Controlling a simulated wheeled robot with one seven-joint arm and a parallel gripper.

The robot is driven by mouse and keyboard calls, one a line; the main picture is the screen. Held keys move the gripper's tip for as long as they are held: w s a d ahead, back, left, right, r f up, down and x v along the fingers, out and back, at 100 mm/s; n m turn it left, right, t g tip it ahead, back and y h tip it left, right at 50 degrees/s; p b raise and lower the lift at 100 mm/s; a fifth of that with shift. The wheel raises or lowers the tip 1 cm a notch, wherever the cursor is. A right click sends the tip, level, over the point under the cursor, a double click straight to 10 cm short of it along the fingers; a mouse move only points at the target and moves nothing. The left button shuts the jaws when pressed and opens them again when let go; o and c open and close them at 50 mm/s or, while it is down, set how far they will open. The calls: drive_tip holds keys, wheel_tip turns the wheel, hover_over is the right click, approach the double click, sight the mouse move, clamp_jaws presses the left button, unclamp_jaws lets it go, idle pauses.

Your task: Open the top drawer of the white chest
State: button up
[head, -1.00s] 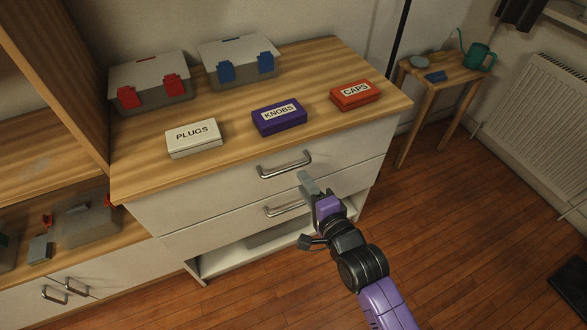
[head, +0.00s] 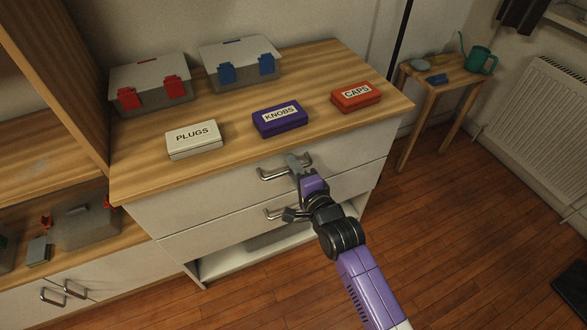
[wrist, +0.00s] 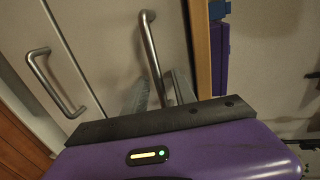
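The white chest (head: 160,212) has a wooden top, and its top drawer (head: 345,155) looks shut, with a metal bar handle (head: 270,177). My gripper (head: 297,161) is at the right part of this handle in the head view. In the wrist view the bar (wrist: 149,42) runs between the two grey fingers of my gripper (wrist: 158,90). The fingers look apart, one on each side of the bar; contact is hard to make out. The second drawer's handle (head: 273,212) is just below, partly behind my wrist, and shows at left in the wrist view (wrist: 52,85).
A small table (head: 440,80) stands back right.

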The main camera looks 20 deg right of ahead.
clamp_jaws()
idle(1.3)
